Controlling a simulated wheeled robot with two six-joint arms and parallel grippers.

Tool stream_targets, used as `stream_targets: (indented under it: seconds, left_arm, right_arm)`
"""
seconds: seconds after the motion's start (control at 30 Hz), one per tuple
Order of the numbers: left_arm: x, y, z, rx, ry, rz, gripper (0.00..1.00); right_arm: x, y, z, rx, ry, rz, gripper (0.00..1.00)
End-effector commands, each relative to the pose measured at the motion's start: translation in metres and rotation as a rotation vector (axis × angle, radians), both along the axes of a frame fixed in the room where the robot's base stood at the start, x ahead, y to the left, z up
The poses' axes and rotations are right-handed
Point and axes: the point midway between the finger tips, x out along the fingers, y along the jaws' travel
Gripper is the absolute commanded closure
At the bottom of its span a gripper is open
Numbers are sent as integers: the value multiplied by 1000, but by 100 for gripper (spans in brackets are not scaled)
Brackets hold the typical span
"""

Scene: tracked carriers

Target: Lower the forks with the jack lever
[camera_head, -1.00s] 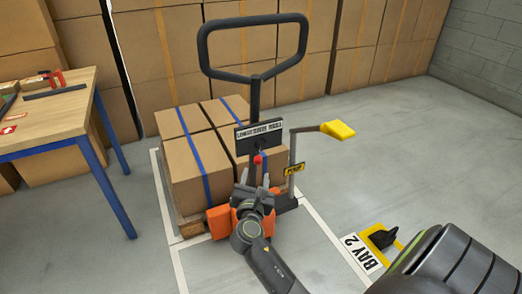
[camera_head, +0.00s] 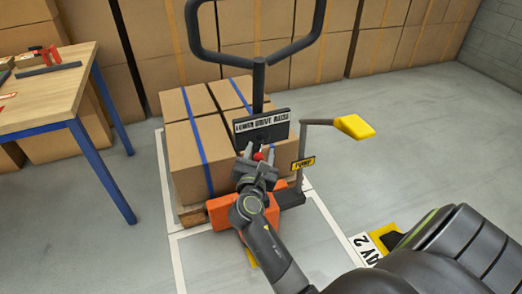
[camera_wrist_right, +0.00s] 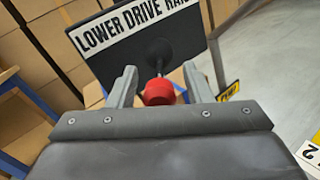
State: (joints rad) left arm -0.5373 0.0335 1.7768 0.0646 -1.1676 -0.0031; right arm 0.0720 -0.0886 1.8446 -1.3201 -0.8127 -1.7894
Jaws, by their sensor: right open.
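The jack lever has a red knob (camera_head: 257,157) on a thin dark rod below the plate (camera_head: 262,125) lettered LOWER DRIVE RAISE. In the right wrist view the red knob (camera_wrist_right: 158,92) sits between my two grey fingers, with gaps on both sides. My right gripper (camera_head: 260,151) is open around the knob; it also shows in the right wrist view (camera_wrist_right: 160,84). The orange pallet jack (camera_head: 222,212) stands behind my gripper. Its forks are hidden under the loaded pallet (camera_head: 191,214). My left gripper is not in view.
The pump pedal (camera_head: 354,126) is yellow and stands right of the lever on a grey arm. The black handle loop (camera_head: 257,60) rises above. Stacked cartons (camera_head: 185,165) load the pallet. A wooden table (camera_head: 45,95) stands left. Floor at right is clear.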

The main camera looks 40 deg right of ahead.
Motion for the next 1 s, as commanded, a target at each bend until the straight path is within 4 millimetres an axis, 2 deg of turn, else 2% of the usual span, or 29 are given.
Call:
stream_targets:
  seconds: [0.2,0.53,0.9,1.0]
  left_arm:
    - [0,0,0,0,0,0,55]
    - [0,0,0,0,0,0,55]
    - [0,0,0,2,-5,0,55]
    - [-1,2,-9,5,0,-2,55]
  right_arm:
    - [0,0,0,0,0,0,56]
    - [0,0,0,0,0,0,99]
    - [0,0,1,0,0,7,100]
    - [-1,-1,1,1,1,18,100]
